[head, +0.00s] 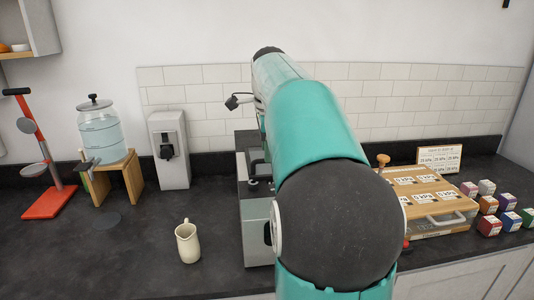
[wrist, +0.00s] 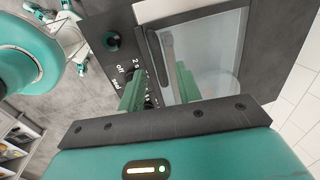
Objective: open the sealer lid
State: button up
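The sealer (head: 258,238) is a grey metal box on the dark counter. In the head view my teal arm hides most of it. In the wrist view its dark front panel (wrist: 117,68) carries a knob and the marks "off" and "seal". The sealer lid (wrist: 205,45) has a clear window in a dark frame and looks closed, though the angle makes this hard to judge. My gripper (wrist: 158,88) has its two teal fingers apart, over the panel and the lid's near edge. No held thing shows between them. Contact with the lid cannot be told.
A cream jug (head: 188,243) stands left of the sealer. A water dispenser (head: 101,130) on a wooden stand, a white wall-side dispenser (head: 170,150) and a red stand (head: 48,200) are farther left. A wooden case (head: 430,200) and several small boxes (head: 489,226) lie right.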

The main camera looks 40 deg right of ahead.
jog(key=shift+w+d+f, duration=0.1)
jog(key=shift+w+f, duration=0.05)
jog(key=shift+f, duration=0.85)
grip_shut()
send_over(260, 148)
jog(key=shift+w+d+r, duration=0.1)
jog(key=shift+w, duration=0.1)
dwell(0.4)
dwell(0.3)
grip_release()
jog(key=shift+s, duration=0.1)
